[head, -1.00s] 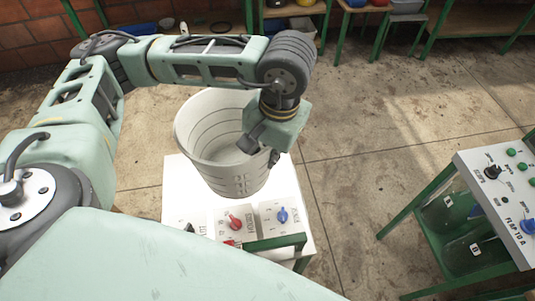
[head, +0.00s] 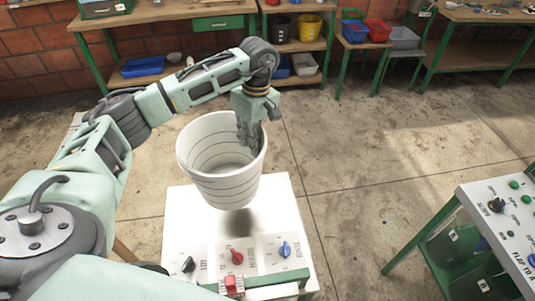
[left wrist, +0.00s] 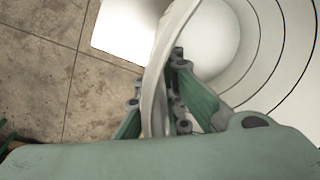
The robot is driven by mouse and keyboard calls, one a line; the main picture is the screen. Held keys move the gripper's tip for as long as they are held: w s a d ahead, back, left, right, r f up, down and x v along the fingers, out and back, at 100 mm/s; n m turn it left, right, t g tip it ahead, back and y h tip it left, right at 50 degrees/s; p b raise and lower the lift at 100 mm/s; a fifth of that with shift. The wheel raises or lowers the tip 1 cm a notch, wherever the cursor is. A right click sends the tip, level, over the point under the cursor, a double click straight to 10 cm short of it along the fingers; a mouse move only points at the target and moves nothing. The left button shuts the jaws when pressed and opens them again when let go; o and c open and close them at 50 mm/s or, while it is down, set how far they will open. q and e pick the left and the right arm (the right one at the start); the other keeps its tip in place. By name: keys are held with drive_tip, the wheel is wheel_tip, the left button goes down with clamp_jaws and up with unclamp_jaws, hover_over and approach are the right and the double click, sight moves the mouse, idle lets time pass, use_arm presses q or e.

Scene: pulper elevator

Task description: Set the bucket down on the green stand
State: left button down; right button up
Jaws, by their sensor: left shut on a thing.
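The white bucket (head: 212,172) is upright, with dark rings inside. My left gripper (head: 250,135) is shut on its rim at the right side. In the left wrist view the bucket wall (left wrist: 160,85) runs between the fingers (left wrist: 155,110). The white top also shows in the left wrist view (left wrist: 120,30). My right gripper is out of view.
A control panel (head: 237,257) with black, red and blue knobs is at the stand's front edge. Another panel on green legs (head: 505,225) stands at the right. Workbenches (head: 165,18) with tubs line the back wall. The concrete floor between (head: 350,140) is clear.

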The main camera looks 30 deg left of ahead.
sight(244, 156)
use_arm(q)
drive_tip(key=a, duration=0.1)
drive_tip(key=a+f+n, duration=0.1)
drive_tip(key=a+n, duration=0.1)
drive_tip(key=shift+w+a+f, duration=0.25)
drive_tip(key=shift+a+f, duration=0.05)
drive_tip(key=shift+d+f+b, duration=0.1)
drive_tip(key=shift+f+b, duration=0.55)
drive_tip(key=shift+f, duration=0.25)
wheel_tip(244, 156, down, 5)
drive_tip(key=b, duration=0.3)
drive_tip(key=shift+f+b, duration=1.75)
drive_tip(key=shift+f, duration=0.55)
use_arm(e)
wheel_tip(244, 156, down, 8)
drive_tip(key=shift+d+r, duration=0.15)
use_arm(q)
drive_tip(key=c, duration=1.9)
unclamp_jaws()
drive_tip(key=shift+o, duration=0.4)
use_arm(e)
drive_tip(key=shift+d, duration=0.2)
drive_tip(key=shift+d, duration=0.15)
